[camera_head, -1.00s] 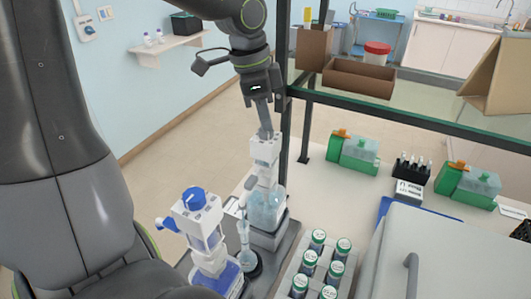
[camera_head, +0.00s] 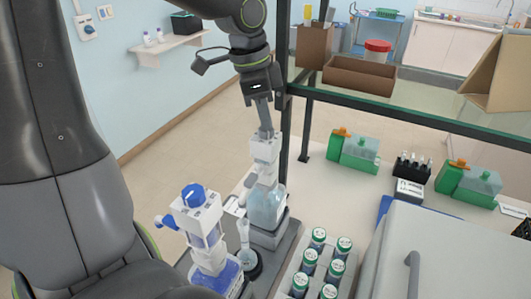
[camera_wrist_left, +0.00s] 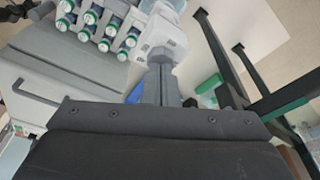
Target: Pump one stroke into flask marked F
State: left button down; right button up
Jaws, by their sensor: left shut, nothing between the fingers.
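My left gripper (camera_head: 266,132) is shut and empty, pointing down with its fingertips at the top of a white pump head (camera_head: 265,150). Whether they touch it I cannot tell for certain. The pump stands on a clear bottle with pale blue liquid (camera_head: 266,205). A small clear flask (camera_head: 245,240) stands upright in front, beside the white spout (camera_head: 236,205); I cannot read any mark on it. In the left wrist view the closed fingers (camera_wrist_left: 160,65) reach to the white pump head (camera_wrist_left: 163,32). My right gripper is not in view.
A second dispenser with a blue knob (camera_head: 195,197) stands at the left on a blue bottle (camera_head: 222,278). A rack of green-capped vials (camera_head: 310,262) is to the right, beside a grey box (camera_head: 440,250). Green containers (camera_head: 353,150) stand further back.

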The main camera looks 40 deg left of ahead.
pick_arm(q)
jog(key=shift+s, duration=0.15)
jog(key=shift+w+d+p+v, duration=0.1)
jog(key=shift+p+v, duration=0.7)
jog(key=shift+w+d+p+v, duration=0.1)
jog(key=shift+w+p+v, duration=0.05)
jog(key=shift+p+v, duration=0.6)
jog(key=shift+w+d+p+v, duration=0.1)
jog(key=shift+d+p+v, duration=0.05)
jog(key=shift+p+v, duration=0.65)
jog(key=shift+w+r, duration=0.1)
jog(key=shift+w, duration=0.05)
jog(key=p+v, duration=0.5)
jog(key=shift+w+d+r, duration=0.1)
jog(key=shift+w+d, duration=0.2)
jog(key=shift+w, duration=0.05)
